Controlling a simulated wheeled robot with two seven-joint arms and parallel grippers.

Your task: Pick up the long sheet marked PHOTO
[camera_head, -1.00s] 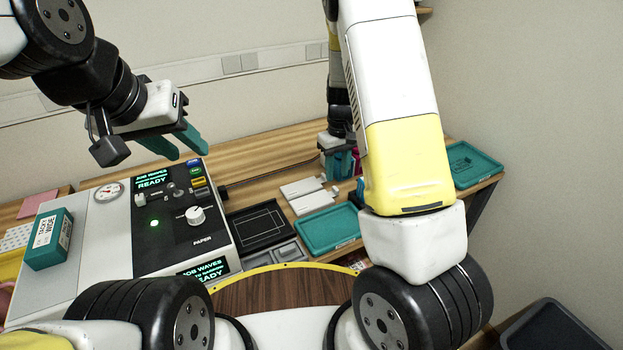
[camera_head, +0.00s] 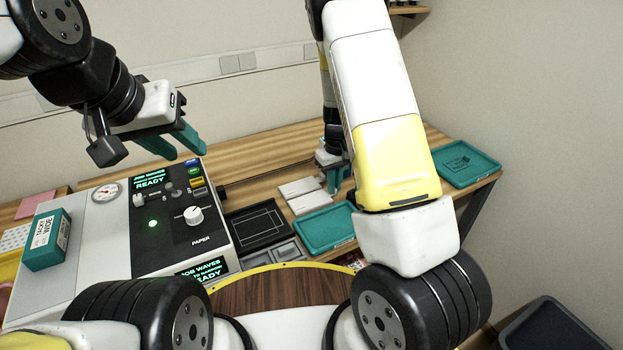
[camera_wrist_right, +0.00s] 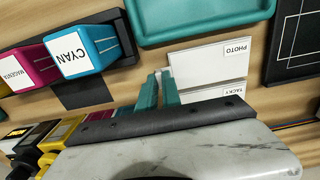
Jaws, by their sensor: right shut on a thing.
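The white PHOTO sheet (camera_wrist_right: 210,66) lies on the wooden bench beside a teal tray, its label readable in the right wrist view. In the head view it is the nearer of two white sheets (camera_head: 310,202). The TACKY sheet (camera_wrist_right: 212,94) lies alongside it, partly hidden by my wrist in the wrist view. My right gripper (camera_wrist_right: 158,92) is shut on the PHOTO sheet at its short end; its teal fingers also show in the head view (camera_head: 336,180). My left gripper (camera_head: 174,143) is open and empty above the press.
A teal tray (camera_wrist_right: 200,40) borders the sheet, and a dark outlined tray (camera_head: 259,225) lies left of it. CYAN (camera_wrist_right: 82,50) and MAGENTA (camera_wrist_right: 30,66) cartridges stand close to my right gripper. The press (camera_head: 185,215) fills the left. Another teal tray (camera_head: 468,163) lies far right.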

